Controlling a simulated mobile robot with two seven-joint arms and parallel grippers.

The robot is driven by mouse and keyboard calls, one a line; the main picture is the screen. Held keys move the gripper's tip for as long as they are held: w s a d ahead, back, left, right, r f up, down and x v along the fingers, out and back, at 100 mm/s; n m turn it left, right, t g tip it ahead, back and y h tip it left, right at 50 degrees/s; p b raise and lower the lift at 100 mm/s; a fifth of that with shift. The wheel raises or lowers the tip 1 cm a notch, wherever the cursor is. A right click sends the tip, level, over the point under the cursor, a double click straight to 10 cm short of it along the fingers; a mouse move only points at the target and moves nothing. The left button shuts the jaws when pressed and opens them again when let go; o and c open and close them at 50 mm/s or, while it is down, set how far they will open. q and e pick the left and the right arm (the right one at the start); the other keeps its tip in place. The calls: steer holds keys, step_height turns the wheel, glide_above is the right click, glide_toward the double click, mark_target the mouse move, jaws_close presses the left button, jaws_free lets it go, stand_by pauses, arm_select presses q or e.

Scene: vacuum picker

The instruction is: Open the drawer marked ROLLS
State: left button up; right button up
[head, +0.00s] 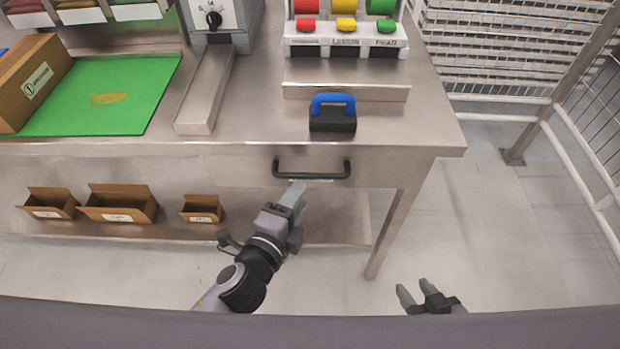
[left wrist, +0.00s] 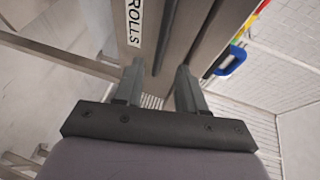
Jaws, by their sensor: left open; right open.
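The drawer (head: 240,165) is a grey steel front under the table's near edge, with a black bar handle (head: 312,176). It looks closed. In the left wrist view, a white ROLLS label (left wrist: 134,22) is on the drawer front, and the dark handle (left wrist: 166,35) runs up between the finger directions. My left gripper (head: 297,192) is open, just below and in front of the handle; the left wrist view shows its two fingers (left wrist: 160,88) apart. Whether they touch the handle I cannot tell. My right gripper (head: 416,293) is open and empty, low at the right, away from the drawer.
A black block with a blue handle (head: 332,113) stands on the table (head: 260,115) above the drawer. Small cardboard boxes (head: 118,205) sit on the lower shelf at the left. A table leg (head: 395,235) is right of the drawer; the floor beyond is clear.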

mark_target(312, 178)
arm_select(q)
steer(key=shift+x, duration=3.3)
jaws_close()
